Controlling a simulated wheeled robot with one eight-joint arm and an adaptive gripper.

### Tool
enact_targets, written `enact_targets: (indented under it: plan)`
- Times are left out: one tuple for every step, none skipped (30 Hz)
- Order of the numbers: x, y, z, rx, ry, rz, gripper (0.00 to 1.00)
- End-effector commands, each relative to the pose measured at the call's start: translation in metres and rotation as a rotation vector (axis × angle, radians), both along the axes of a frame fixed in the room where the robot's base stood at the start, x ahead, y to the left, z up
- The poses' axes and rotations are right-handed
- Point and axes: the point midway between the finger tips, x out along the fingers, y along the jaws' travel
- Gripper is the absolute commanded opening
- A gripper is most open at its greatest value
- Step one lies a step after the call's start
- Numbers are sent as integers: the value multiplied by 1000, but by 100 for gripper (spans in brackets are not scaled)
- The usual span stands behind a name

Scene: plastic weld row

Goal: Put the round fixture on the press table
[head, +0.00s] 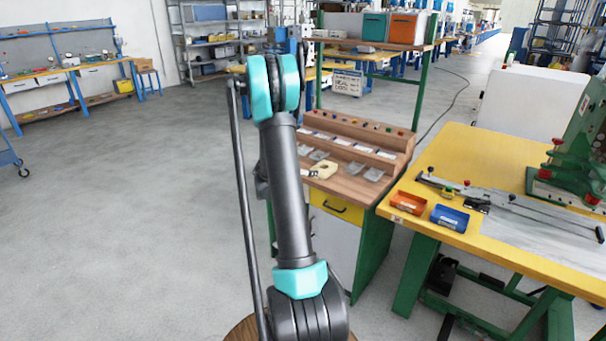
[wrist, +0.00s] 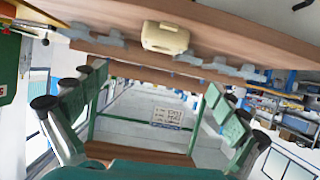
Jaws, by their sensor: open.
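The round fixture is most likely the small cream block (head: 323,169) on the wooden bench (head: 345,187), near its front left. In the wrist view the cream block (wrist: 165,38) shows at the top centre, beyond my fingertips. My gripper (wrist: 154,84) is open, with its fingers wide apart and nothing between them. In the head view my arm hides most of the gripper, beside the bench's left edge. The press table (head: 490,150) is yellow-topped and stands to the right of the bench, with a green press (head: 583,140) on it.
An orange bin (head: 408,203) and a blue bin (head: 449,217) sit at the press table's front left. Long metal fixture parts (head: 510,205) lie across its middle. The yellow top behind them is clear. Several grey pieces (head: 357,169) lie near the cream block.

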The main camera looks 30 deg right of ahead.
Motion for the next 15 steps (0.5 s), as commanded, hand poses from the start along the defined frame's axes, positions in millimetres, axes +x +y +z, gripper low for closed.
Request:
enact_targets:
  plan:
    - [3, -5, -3, -10, -11, -8, 98]
    - [4, -7, -4, -13, -16, -12, 98]
    - [5, -9, -5, -16, -22, -15, 98]
    - [6, -11, -5, -18, -25, -16, 98]
    - [7, -13, -6, -18, -26, -18, 98]
    - [8, -17, -8, -19, -27, -20, 98]
    - [9, -21, -10, -19, -28, -21, 98]
    - [11, -25, -11, -19, -28, -21, 98]
    - [13, -31, -14, -19, -28, -21, 98]
    - [15, -36, -16, -19, -28, -20, 98]
    - [18, -41, -18, -19, -28, -21, 98]
    - [20, -48, -21, -19, -27, -21, 98]
    - [22, -53, -24, -19, -27, -20, 98]
    - [25, -58, -26, -19, -27, -19, 98]
    - [27, -65, -29, -19, -27, -20, 98]
